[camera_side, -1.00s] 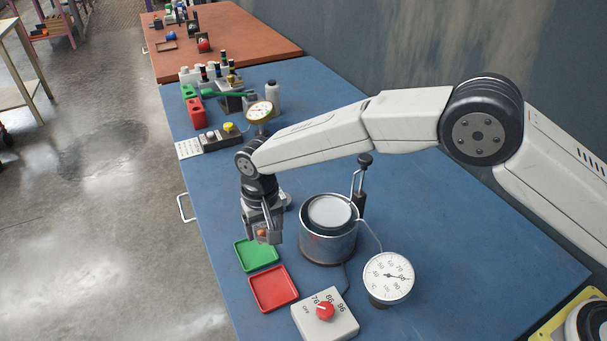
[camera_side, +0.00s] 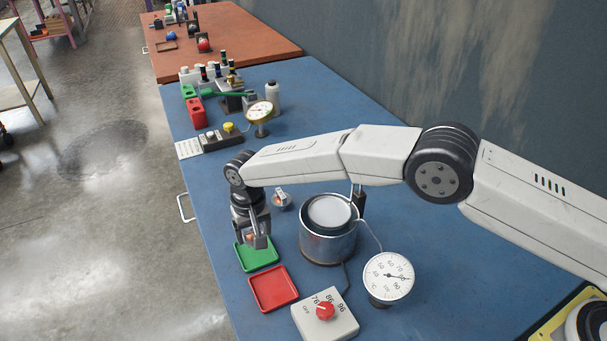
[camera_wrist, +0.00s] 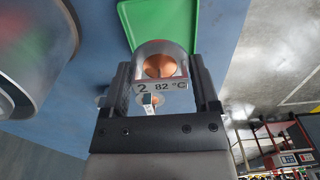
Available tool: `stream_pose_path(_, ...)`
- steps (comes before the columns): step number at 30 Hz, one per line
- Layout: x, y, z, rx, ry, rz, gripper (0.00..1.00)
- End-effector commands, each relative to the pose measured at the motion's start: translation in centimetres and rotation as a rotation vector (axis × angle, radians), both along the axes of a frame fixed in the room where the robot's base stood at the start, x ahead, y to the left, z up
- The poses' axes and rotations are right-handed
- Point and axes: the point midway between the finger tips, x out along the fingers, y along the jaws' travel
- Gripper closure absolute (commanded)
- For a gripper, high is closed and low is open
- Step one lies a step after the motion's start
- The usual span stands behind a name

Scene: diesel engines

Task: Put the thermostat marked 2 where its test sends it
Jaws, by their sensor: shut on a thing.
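My gripper (camera_side: 258,241) is shut on the thermostat marked 2 (camera_wrist: 160,69), a small metal part with a copper-coloured centre. Its label reads "2 82 °C" in the wrist view. In the side view my gripper hangs at the green tray (camera_side: 262,261), over its back part; whether the thermostat touches the tray I cannot tell. The red tray (camera_side: 273,289) is empty in front of it. A metal pot (camera_side: 327,244) with pale contents stands to the right. A round dial thermometer (camera_side: 388,276) stands before it, its needle between 80 and 90.
A control box with a red knob (camera_side: 325,310) sits at the front. Another small metal and copper part (camera_side: 282,199) lies on the blue bench behind the pot. A dial gauge (camera_side: 259,111), red and green blocks and bottles stand farther back.

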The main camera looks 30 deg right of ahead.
Motion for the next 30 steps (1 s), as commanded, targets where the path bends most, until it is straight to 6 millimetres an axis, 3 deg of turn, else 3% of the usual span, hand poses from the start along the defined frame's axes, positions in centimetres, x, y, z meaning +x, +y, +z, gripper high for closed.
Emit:
stream_pose_path(10,0.3,0.1,-3.2,-0.001,0.001,0.0,0.94)
stream_pose_path(25,0.3,0.1,-3.8,0.0,0.0,0.0,0.94)
stream_pose_path(26,0.3,0.1,-3.9,0.0,0.001,0.0,0.19)
stream_pose_path(27,0.3,0.1,-3.8,0.0,0.001,0.0,0.06)
stream_pose_path(28,0.3,0.1,-3.8,0.0,0.001,0.0,0.0)
stream_pose_path(30,0.3,0.1,-3.8,0.0,0.001,0.0,0.0)
